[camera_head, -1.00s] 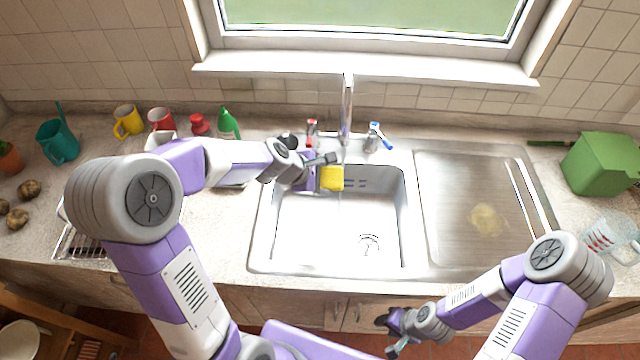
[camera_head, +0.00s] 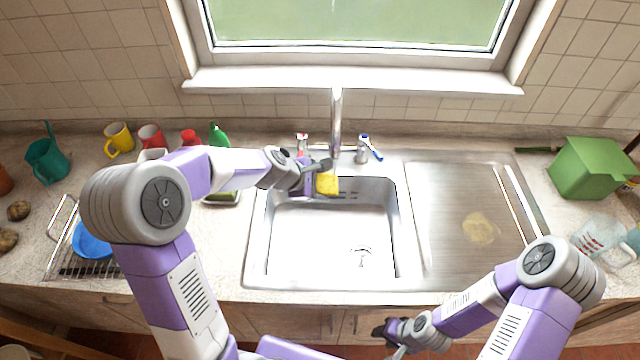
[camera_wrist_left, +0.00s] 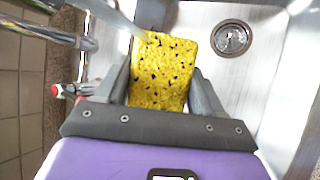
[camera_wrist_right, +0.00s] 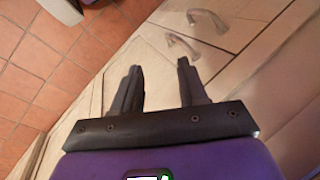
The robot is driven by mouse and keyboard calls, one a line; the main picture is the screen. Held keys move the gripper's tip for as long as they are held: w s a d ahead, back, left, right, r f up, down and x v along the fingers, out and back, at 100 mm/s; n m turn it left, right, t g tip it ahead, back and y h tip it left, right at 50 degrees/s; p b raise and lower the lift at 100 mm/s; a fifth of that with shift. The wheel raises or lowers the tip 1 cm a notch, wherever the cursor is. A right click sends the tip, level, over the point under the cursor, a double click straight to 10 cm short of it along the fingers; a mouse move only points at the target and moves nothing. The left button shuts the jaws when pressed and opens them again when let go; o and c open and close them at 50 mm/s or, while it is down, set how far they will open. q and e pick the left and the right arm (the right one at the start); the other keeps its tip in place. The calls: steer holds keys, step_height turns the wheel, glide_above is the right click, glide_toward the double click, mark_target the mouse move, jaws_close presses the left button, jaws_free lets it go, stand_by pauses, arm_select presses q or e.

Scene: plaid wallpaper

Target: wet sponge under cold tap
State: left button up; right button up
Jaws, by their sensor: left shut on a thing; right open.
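A clear stream (camera_wrist_left: 122,18) comes down to the sponge's upper left corner. The cold tap with a blue lever (camera_head: 373,149) is right of the spout; the red-marked tap (camera_head: 302,142) is left. My right gripper (camera_wrist_right: 158,75) is open and empty, low before the cabinet.
The steel drainboard (camera_head: 450,200) right of the basin is bare except for a pale stain. A green box (camera_head: 590,168) and a clear jug (camera_head: 600,237) stand at far right. Mugs and bottles line the back left. A rack with a blue dish (camera_head: 92,242) is at left.

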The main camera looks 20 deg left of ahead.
arm_select(q)
steer(key=s+b, duration=0.1)
steer(key=s, duration=0.7)
steer(key=shift+b, duration=0.4)
steer(key=shift+a, duration=0.1)
stand_by(1.0)
steer(key=s+r+p, duration=0.3)
steer(key=s+r, duration=0.1)
steer(key=s, duration=0.1)
stand_by(0.5)
steer(key=shift+w+f, duration=0.1)
